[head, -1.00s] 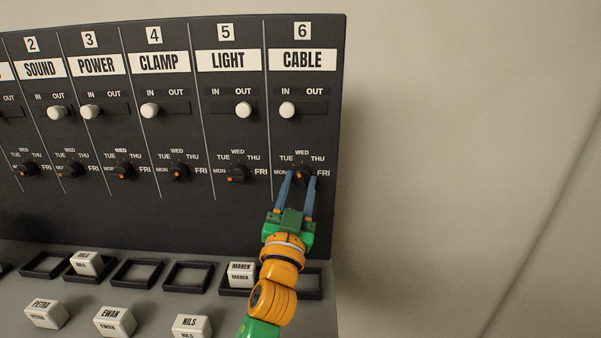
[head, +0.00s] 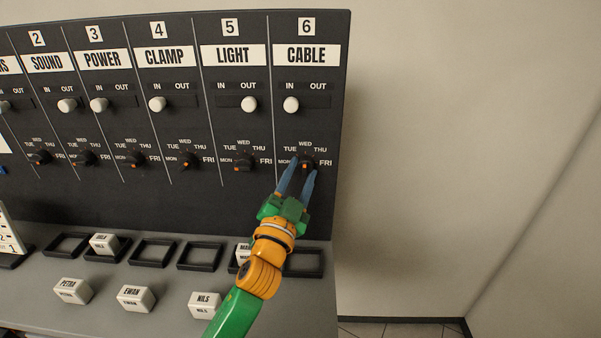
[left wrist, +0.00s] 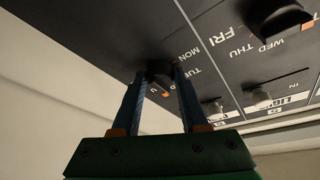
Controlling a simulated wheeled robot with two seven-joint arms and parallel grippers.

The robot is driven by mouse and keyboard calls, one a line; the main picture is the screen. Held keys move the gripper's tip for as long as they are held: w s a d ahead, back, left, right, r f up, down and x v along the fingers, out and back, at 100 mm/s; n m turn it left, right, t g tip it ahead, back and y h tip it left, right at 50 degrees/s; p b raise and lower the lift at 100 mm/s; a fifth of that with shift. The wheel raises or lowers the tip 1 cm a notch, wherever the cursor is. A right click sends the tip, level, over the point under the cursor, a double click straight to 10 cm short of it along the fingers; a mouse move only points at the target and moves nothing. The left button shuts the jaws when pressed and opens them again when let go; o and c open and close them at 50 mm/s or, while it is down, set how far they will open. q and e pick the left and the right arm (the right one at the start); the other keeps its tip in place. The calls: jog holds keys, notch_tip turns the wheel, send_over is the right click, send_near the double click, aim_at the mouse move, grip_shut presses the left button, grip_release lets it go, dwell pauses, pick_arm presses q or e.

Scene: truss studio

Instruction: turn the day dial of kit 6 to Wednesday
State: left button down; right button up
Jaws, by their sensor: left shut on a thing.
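The kit 6 panel, labelled CABLE (head: 306,56), is at the right end of the dark board in the head view. Its day dial (head: 307,160) is a black knob with an orange mark, under the day labels. My left gripper (head: 303,167) is shut on this dial, one blue finger on each side. In the left wrist view the dial (left wrist: 158,72) sits between the fingertips, and its orange mark (left wrist: 166,94) faces the lower edge of the picture. The fingers partly hide the dial, so I cannot tell the exact day. My right gripper is not in view.
The kit 5 dial (head: 243,163) is just left of my fingers. The kit 6 slider knob (head: 291,104) is above, at IN. Name blocks, such as NILS (head: 204,304), and empty frames (head: 302,262) are on the grey shelf below. Right of the board is bare wall.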

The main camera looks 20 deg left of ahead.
pick_arm(q)
jog(key=shift+c, duration=2.2)
grip_release()
jog(key=shift+s+d, duration=0.1)
jog(key=b+v, duration=0.2)
jog(key=v, duration=0.5)
